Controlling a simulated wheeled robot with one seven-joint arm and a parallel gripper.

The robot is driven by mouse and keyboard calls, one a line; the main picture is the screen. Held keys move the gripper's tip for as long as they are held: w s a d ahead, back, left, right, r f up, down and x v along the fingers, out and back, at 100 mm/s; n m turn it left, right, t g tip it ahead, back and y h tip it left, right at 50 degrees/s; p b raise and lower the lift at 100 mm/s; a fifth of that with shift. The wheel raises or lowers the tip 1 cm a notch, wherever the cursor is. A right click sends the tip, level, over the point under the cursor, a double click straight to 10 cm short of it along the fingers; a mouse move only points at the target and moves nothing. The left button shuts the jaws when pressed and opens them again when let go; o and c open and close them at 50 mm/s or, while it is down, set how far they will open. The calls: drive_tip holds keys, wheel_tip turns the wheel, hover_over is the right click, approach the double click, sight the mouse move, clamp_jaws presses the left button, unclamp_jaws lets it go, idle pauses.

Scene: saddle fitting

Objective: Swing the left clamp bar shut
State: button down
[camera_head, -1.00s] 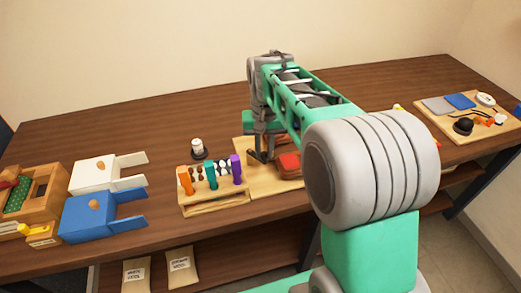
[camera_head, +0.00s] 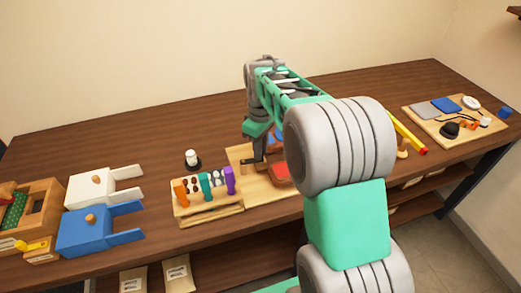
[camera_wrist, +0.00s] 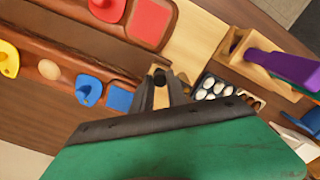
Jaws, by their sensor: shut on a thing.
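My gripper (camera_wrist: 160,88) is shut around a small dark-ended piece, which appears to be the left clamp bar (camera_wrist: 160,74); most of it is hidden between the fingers. In the head view my gripper reaches down at the fixture's left side. The brown wooden fixture (camera_wrist: 60,70) has a red pad (camera_wrist: 150,22) and a blue pad (camera_wrist: 120,99) in its recesses. A red tab and a blue tab (camera_wrist: 88,88) sit beside the pads. The red pad also shows in the head view (camera_head: 280,172). My arm hides the fixture's right part there.
A light wooden board (camera_head: 260,195) lies under the fixture. White (camera_head: 90,187) and blue (camera_head: 85,232) forked blocks lie further left. A parts board (camera_head: 435,132) is at right.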

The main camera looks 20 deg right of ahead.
drive_tip(key=shift+w+n, duration=0.4)
drive_tip(key=shift+n, duration=0.3)
drive_tip(key=c, duration=1.3)
unclamp_jaws()
wheel_tip(320, 180, up, 8)
drive_tip(key=shift+f, duration=0.1)
